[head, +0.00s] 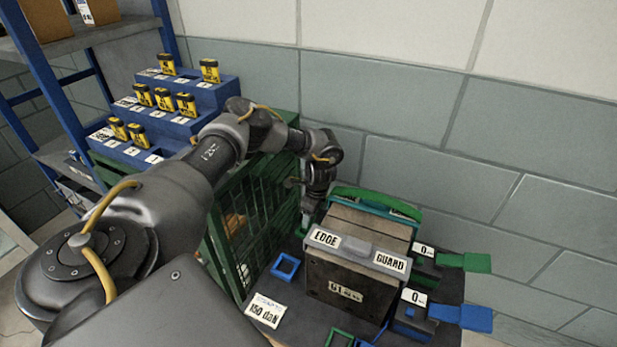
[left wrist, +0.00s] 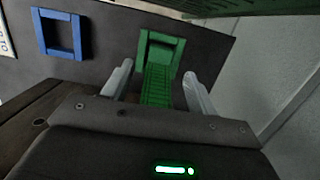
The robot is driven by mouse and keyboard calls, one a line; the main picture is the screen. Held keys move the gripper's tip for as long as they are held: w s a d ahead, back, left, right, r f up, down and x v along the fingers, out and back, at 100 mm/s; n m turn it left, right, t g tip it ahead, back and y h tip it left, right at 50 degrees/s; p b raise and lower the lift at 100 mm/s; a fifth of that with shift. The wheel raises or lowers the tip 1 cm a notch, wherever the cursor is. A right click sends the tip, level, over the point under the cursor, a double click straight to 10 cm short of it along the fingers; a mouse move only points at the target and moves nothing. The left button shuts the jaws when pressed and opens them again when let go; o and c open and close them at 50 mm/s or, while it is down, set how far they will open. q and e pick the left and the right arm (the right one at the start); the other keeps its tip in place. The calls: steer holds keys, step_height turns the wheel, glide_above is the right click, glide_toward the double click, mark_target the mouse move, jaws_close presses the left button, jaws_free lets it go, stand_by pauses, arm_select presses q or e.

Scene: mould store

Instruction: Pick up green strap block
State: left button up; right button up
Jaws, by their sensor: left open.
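The green strap block (left wrist: 165,50) shows in the left wrist view as a green block with a square recess, on the dark table top. A ribbed green strap (left wrist: 157,85) runs from it toward my left gripper (left wrist: 160,88). The two pale fingers are open, one on each side of the strap, with gaps visible; the block is just beyond the fingertips. In the head view my left gripper (head: 308,213) points down behind the left back corner of the mould box; a little green (head: 300,231) shows near it, but the block is mostly hidden. My right gripper is not in view.
The mould box (head: 345,280) labelled EDGE GUARD has a green strap (head: 375,200) over its back. Another green block (head: 425,257) and a blue one (head: 412,318) sit right of it. A blue square frame (head: 285,266) lies left. A green mesh cage (head: 250,225) stands close beside.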

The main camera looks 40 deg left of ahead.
arm_select(q)
steer(key=f, duration=0.4)
steer(key=shift+s+a+f, duration=0.1)
steer(key=shift+a+f, duration=0.1)
steer(key=shift+a, duration=0.15)
steer(key=c, duration=1)
